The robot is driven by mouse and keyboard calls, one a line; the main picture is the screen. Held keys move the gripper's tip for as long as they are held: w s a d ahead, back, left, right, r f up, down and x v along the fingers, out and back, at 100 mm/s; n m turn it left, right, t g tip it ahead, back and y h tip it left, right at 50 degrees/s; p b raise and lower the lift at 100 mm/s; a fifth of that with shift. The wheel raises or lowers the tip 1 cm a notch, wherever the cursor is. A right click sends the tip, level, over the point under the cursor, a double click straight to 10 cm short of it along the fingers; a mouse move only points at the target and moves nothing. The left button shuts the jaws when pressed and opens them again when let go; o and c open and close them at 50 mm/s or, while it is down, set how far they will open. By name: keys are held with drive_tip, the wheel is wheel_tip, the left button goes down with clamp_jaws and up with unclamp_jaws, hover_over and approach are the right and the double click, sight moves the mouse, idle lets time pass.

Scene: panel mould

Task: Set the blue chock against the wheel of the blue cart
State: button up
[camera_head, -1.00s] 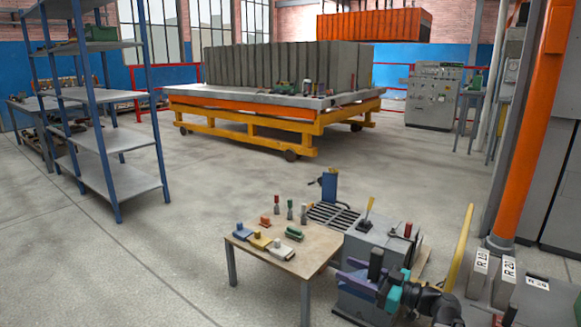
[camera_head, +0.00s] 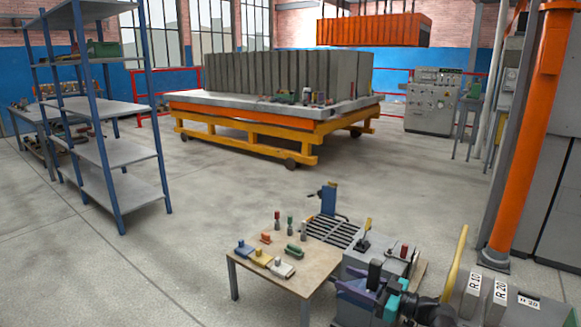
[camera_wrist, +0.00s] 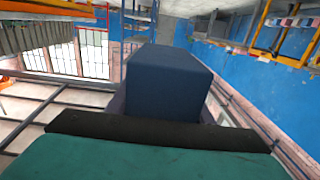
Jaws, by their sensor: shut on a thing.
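My gripper (camera_head: 372,290) is at the bottom of the head view, with teal and dark parts, low beside the right end of a small table. In the wrist view, a dark blue block (camera_wrist: 168,85) stands just beyond a black pad and a teal jaw part. My gripper is shut on this block, which looks like the blue chock. The block's lower part is hidden by the pad. A cart (camera_head: 245,139) stands in the middle background with small dark wheels (camera_head: 290,163). Its frame is yellow and orange.
The small table (camera_head: 305,265) carries several hand tools and floats. Grey machinery (camera_head: 370,262) stands close behind its right end. A blue-posted shelf (camera_head: 118,155) is at left, an orange column (camera_head: 530,130) at right. Open floor (camera_head: 150,270) lies left of the table.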

wheel_tip(320, 180, up, 9)
drive_tip(key=p, duration=1.1)
drive_tip(key=shift+p, duration=0.4)
drive_tip(key=shift+a+f, duration=0.1)
idle(0.3)
